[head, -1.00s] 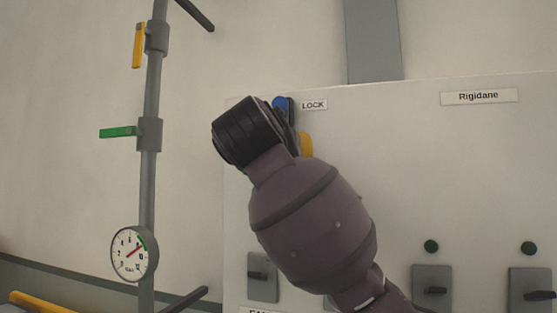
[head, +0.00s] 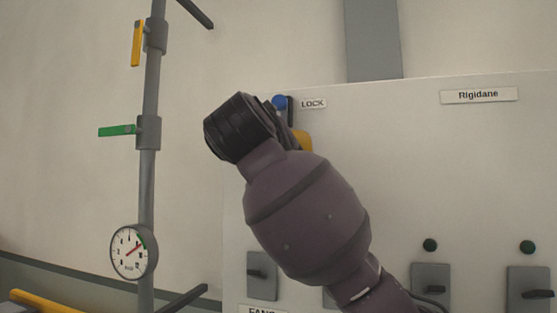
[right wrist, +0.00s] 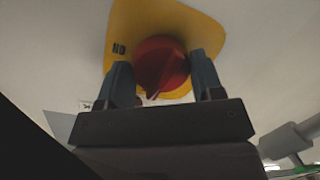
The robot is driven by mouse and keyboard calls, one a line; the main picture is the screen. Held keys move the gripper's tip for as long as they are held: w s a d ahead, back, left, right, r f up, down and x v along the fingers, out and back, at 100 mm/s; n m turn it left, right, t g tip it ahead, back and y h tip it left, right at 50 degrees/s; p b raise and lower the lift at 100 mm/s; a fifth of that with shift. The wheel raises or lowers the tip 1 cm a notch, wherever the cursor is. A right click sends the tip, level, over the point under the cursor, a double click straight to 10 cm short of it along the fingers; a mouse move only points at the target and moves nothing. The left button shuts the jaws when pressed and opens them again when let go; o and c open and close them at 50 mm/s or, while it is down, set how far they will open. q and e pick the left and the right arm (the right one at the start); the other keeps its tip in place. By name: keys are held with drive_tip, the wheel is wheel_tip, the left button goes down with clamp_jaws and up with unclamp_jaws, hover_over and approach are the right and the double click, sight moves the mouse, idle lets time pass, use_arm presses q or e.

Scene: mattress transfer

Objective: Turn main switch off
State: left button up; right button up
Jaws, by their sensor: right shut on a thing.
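The main switch is a red rotary knob (right wrist: 160,66) on a yellow plate (right wrist: 190,22), seen in the right wrist view. My right gripper (right wrist: 163,78) has one finger on each side of the knob and is shut on it. In the head view the yellow plate (head: 304,140) shows only as a small patch behind my right wrist, on the white cabinet (head: 420,170) near its upper left corner. The knob and my right fingertips are hidden there by the wrist. My left gripper is not in view.
A small blue round part (head: 279,102) and a LOCK label (head: 313,104) are close above my wrist. Lower on the cabinet are grey switches (head: 430,290) with green lamps (head: 430,245). A pipe (head: 152,100) with valve handles and a gauge (head: 133,252) stands left.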

drive_tip(key=shift+f, duration=0.1)
drive_tip(key=o, duration=0.9)
drive_tip(key=shift+b+v, duration=1)
drive_tip(key=shift+v, duration=4.45)
